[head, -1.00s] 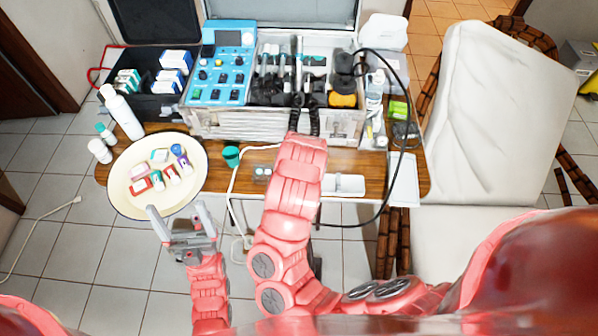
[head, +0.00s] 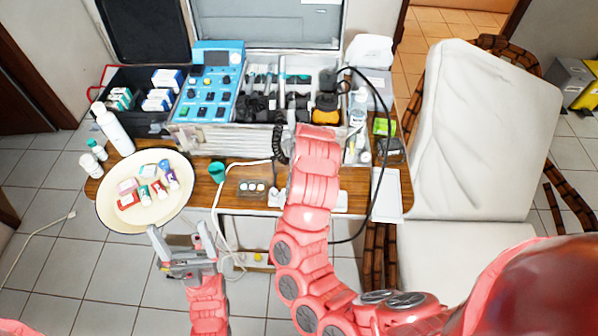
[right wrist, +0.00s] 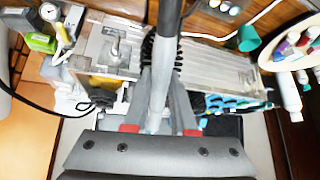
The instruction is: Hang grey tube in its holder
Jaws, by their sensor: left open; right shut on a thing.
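My right gripper (right wrist: 160,105) is shut on the grey tube (right wrist: 168,40), which runs lengthwise between its fingers in the right wrist view. A black coiled cord (right wrist: 147,48) runs beside the tube; it also shows in the head view (head: 280,143). In the head view my right arm reaches to the front edge of the open metal case (head: 215,138) and hides most of the gripper and tube. I cannot make out the tube's holder clearly. My left gripper (head: 181,236) is open and empty, in front of the table and below the oval tray.
A blue control unit (head: 209,85) sits in the case's left part. The cream oval tray (head: 112,213) holds several small tubes and boxes. A green cup (head: 217,171) stands on the wooden table. A black cable (head: 383,130) loops right of the case. A white chair (head: 480,140) stands at right.

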